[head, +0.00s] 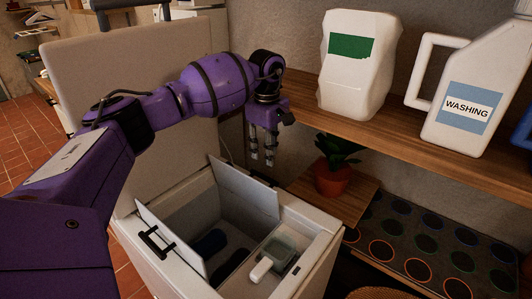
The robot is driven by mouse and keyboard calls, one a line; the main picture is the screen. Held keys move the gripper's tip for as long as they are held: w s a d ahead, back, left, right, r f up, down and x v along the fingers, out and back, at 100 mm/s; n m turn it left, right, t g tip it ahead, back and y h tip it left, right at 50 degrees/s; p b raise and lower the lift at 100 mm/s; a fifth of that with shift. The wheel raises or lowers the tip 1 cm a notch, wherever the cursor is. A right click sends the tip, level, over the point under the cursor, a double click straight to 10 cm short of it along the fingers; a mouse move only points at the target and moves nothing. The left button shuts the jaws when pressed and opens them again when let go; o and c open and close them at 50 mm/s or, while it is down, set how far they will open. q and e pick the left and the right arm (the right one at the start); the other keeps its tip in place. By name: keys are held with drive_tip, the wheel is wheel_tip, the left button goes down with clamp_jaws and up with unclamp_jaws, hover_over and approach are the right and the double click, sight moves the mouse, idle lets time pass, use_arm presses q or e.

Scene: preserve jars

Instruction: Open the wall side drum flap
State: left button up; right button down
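A white top-loading washer (318,225) stands open below me, its big lid (165,95) raised behind my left arm. One drum flap (248,195), on the side of the plant and shelf, stands raised and tilted. The other flap (170,238), with a dark handle (154,241), is also raised at the near left. Between them the drum interior (205,215) is visible, with dark items in it. My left gripper (262,160) points down just above and beyond the first flap's top edge. Its fingers are apart, with nothing visible between them. My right gripper is not in view.
A white cup-like object (265,265) lies in the washer's right compartment. A potted plant (333,178) stands close right of my gripper. The wooden shelf (390,135) above holds a green-labelled jug (355,80) and a washing bottle (470,105). A dark ringed mat (430,245) lies at lower right.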

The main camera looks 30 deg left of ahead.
use_arm(q)
drive_tip(key=shift+w+r+t, duration=0.15)
drive_tip(key=shift+w+r, duration=0.25)
drive_tip(key=shift+r, duration=0.3)
drive_tip(key=shift+w+r+t, duration=0.15)
drive_tip(key=shift+w+r, duration=0.2)
drive_tip(key=shift+r, duration=0.45)
drive_tip(key=shift+g, duration=0.4)
drive_tip(key=r, duration=0.2)
drive_tip(key=s+r, duration=0.1)
drive_tip(key=r, duration=0.2)
drive_tip(key=shift+s+r, duration=0.3)
drive_tip(key=shift+r, duration=0.05)
